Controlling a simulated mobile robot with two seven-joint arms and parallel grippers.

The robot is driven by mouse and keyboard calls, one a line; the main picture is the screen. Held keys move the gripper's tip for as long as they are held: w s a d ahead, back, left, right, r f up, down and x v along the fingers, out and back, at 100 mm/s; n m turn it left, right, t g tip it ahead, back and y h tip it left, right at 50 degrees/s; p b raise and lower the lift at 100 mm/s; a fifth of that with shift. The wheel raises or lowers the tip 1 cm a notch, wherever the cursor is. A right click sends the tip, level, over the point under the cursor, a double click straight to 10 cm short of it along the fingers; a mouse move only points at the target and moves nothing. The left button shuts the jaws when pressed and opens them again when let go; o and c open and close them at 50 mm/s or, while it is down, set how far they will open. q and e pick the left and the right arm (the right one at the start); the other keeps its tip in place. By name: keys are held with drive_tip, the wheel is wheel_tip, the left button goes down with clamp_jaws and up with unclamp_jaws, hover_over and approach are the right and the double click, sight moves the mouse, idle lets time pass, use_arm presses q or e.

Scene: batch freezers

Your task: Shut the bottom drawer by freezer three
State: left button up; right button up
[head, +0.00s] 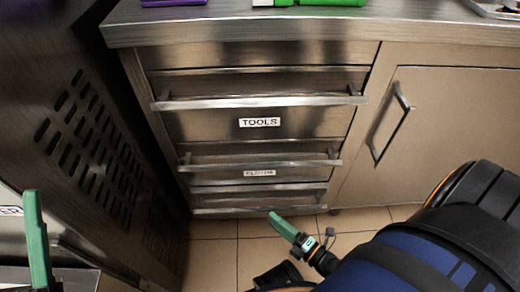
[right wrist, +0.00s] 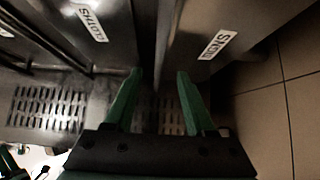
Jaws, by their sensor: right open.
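The bottom drawer (head: 262,199) is the lowest in a steel drawer stack, below the one labelled CLOTHS (head: 259,173). Its front is seen steeply from above, so how far it stands out is hard to tell. In the right wrist view a label reading SIGNS (right wrist: 218,43) shows on a panel beside the CLOTHS label (right wrist: 88,20). My right gripper (head: 272,215) is low in front of the bottom drawer; its green fingers (right wrist: 160,74) are apart with nothing between them. My left gripper (head: 33,192) shows one green finger at the left edge.
The TOOLS drawer (head: 260,122) is above, with a bar handle. A dark cabinet with a slotted vent (head: 85,140) stands close on the left. A cupboard door (head: 440,120) is on the right. Tiled floor (head: 215,255) is clear before the drawers. Coloured items lie on the counter (head: 420,20).

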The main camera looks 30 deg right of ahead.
sight(261, 208)
drive_tip(key=b+x, duration=0.1)
drive_tip(key=x, duration=0.5)
drive_tip(key=shift+w+a, duration=0.15)
drive_tip(key=shift+w, duration=0.1)
clamp_jaws()
idle(1.2)
